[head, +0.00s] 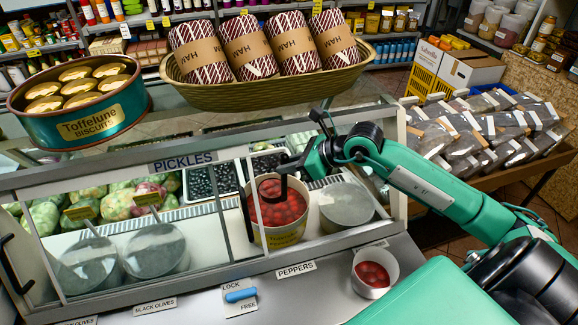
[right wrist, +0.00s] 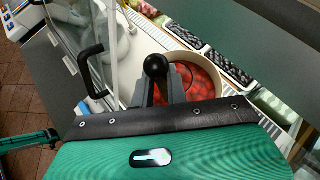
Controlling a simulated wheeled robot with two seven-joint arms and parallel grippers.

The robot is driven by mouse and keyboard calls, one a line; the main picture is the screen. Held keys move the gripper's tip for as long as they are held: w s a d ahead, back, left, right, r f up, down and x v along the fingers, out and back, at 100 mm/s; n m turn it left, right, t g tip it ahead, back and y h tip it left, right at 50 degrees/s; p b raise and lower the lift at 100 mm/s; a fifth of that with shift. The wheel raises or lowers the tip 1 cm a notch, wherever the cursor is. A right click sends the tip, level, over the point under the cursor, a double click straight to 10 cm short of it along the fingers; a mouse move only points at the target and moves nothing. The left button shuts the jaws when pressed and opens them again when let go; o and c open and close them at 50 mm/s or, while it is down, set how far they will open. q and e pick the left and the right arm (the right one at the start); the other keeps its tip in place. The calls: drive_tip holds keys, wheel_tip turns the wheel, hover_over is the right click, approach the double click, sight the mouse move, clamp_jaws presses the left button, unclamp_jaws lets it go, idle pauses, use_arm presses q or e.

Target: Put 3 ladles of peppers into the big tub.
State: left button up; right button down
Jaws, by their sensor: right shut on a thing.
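The open pepper bucket (head: 277,236) stands in the counter case behind the PEPPERS label, full of red peppers (head: 284,208). It also shows in the right wrist view (right wrist: 214,66). My right gripper (head: 284,178) is over the bucket, shut on the ladle. My left gripper is not in view.
Lidded tubs (head: 347,204) stand right and left of the bucket. Glass panels and the frame (head: 185,160) bound the opening. The counter has a blue lock slider (head: 240,295).

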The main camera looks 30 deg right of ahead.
drive_tip(key=shift+s, duration=0.15)
drive_tip(key=s+a+r+p, duration=0.1)
drive_tip(key=s+a+p, duration=0.1)
drive_tip(key=s, duration=0.5)
drive_tip(key=s+a+r+p, duration=0.1)
drive_tip(key=s+r+p, duration=0.1)
drive_tip(key=s+p, duration=0.3)
drive_tip(key=shift+s+a, duration=0.4)
drive_tip(key=shift+s, duration=0.8)
drive_tip(key=shift+w, duration=0.1)
